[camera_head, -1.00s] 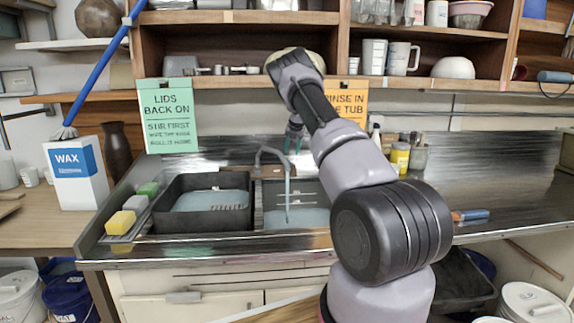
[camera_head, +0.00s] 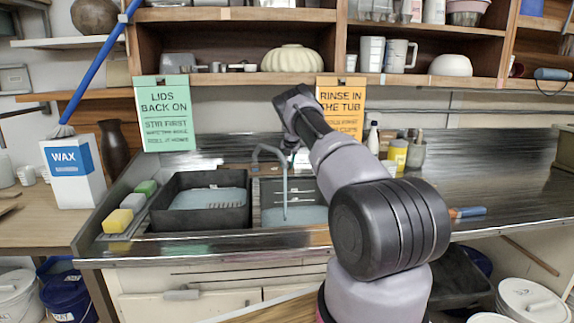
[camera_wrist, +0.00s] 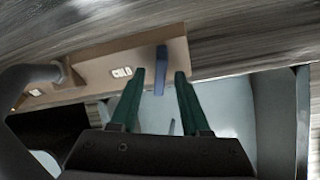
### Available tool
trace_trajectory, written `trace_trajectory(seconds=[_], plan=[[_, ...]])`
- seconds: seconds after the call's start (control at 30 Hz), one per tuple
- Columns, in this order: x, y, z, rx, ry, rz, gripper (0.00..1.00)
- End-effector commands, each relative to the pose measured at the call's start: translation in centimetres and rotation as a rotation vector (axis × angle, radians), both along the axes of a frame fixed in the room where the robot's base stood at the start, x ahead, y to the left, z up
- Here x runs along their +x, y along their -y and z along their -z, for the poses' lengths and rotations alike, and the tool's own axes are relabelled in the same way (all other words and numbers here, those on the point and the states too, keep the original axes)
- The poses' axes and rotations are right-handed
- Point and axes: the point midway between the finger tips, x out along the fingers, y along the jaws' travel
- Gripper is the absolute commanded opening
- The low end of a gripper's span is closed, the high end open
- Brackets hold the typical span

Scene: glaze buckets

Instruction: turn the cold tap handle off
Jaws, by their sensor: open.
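The tap's grey spout (camera_head: 270,149) arches over the sink, and a stream of water (camera_head: 285,198) falls from it into the right basin. In the wrist view, a blue lever handle (camera_wrist: 160,68) stands by a tan plate (camera_wrist: 98,70) with small white markings. The grey spout (camera_wrist: 38,74) is at the left there. My gripper (camera_wrist: 160,74) is open, its green fingers on either side of the blue handle's near end, with gaps visible on both sides. I cannot tell its exact depth. In the head view, my arm mostly hides my gripper and the handle.
A black tub (camera_head: 202,204) fills the left basin. Sponges (camera_head: 118,220) line the left edge. A yellow jar (camera_head: 398,153) and other containers stand right of my arm. A shelf (camera_head: 222,82) with hanging signs runs above. The right counter is largely clear.

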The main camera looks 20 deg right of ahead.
Motion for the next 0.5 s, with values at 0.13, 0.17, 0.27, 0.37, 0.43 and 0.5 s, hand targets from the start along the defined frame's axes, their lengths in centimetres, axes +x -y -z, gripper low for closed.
trace_trajectory(seconds=[0.13,0.17,0.27,0.37,0.43,0.5], plan=[[-0.01,0.0,-0.02,0.0,0.0,0.0,0.12],[0.0,-0.01,-0.02,0.0,0.0,0.0,0.0],[-0.01,0.0,-0.03,0.0,0.0,0.0,0.0],[-0.01,0.0,-0.03,0.0,0.0,0.001,0.0],[-0.01,0.0,-0.04,0.004,0.001,0.006,0.0],[-0.01,0.01,-0.04,0.011,0.003,0.016,0.0]])
